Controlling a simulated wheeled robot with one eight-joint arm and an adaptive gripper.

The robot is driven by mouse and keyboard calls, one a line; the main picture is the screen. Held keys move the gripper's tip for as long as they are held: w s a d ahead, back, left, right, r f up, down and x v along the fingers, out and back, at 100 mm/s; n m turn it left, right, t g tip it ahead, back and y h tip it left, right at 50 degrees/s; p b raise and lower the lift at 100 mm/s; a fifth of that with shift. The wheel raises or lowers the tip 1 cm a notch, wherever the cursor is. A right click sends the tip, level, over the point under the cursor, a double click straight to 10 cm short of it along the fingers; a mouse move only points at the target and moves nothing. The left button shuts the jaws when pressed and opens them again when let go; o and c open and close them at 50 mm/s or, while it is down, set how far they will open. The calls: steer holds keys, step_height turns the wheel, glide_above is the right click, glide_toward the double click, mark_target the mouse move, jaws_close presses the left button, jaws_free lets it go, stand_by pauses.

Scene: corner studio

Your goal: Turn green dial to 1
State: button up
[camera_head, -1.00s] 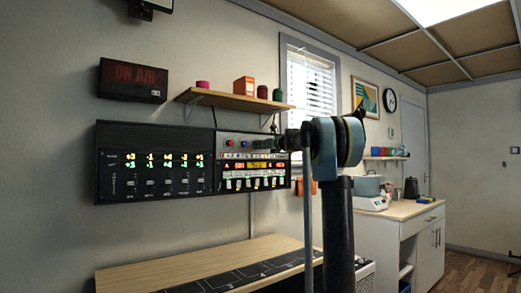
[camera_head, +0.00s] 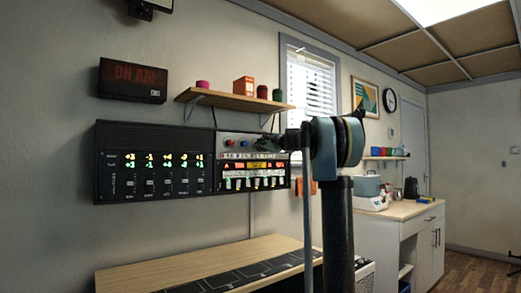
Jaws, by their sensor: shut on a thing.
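The dial panel (camera_head: 253,166) is the right part of the black wall unit. It has a row of small knobs along its top, with a red knob (camera_head: 229,143) and a blue knob (camera_head: 245,144) showing. The green dial is not visible, and my gripper and arm cover the right end of that row. My gripper (camera_head: 268,145) is at the panel's upper right, against the knob row. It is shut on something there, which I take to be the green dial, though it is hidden. The number it points to cannot be read.
A black slider panel (camera_head: 155,172) adjoins on the left. A wooden shelf (camera_head: 235,101) with small items is just above the panel. A wooden desk (camera_head: 200,265) stands below. A white cabinet (camera_head: 415,240) is at the right. The wall between panel and desk is mostly bare.

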steer(key=shift+n, duration=2.2)
steer(key=o, duration=1.1)
steer(key=shift+c, duration=0.2)
steer(key=v, duration=1.2)
steer(key=shift+w+f, duration=0.1)
